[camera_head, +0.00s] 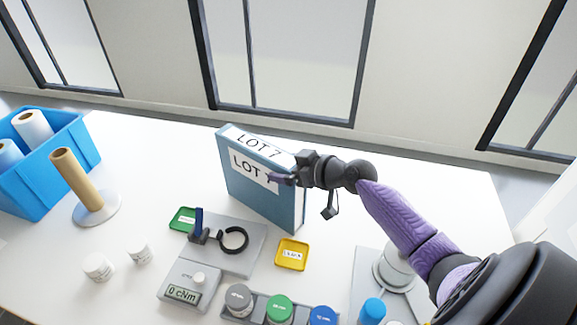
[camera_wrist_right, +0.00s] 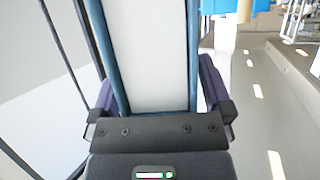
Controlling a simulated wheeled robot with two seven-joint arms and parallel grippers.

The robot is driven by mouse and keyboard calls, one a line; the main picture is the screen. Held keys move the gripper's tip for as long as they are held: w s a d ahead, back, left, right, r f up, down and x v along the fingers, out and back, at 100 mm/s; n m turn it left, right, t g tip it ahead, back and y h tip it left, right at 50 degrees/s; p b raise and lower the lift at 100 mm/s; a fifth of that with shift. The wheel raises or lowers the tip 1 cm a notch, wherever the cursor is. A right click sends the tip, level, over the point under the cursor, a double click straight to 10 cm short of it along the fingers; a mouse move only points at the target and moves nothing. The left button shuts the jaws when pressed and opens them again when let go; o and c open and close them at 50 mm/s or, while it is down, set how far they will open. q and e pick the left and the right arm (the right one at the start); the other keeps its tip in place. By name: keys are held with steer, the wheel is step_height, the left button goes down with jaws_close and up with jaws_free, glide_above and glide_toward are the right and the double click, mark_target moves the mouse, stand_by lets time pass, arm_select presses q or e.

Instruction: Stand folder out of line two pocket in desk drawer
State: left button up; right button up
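The blue folder (camera_head: 243,184), labelled LOT 7, is upright behind the grey plate in the head view. Whether its bottom edge touches the table is unclear. My right gripper (camera_head: 288,172) is at its right end, one finger along the labelled cover. In the right wrist view the folder's white end (camera_wrist_right: 155,60), with blue edges, fills the space between the right gripper's fingers (camera_wrist_right: 158,95), which appear closed on both covers. My left gripper is not in view. No desk drawer or pocket shows.
A blue bin (camera_head: 45,170) with rolls and a cardboard tube on a stand (camera_head: 80,185) are at the left. A grey plate with a black ring (camera_head: 233,240), yellow tray (camera_head: 292,254), scale (camera_head: 185,292) and several lidded jars stand in front. The table behind the folder is clear.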

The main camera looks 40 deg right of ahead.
steer(key=shift+r, duration=0.15)
steer(key=p+v, duration=0.2)
steer(key=v, duration=1)
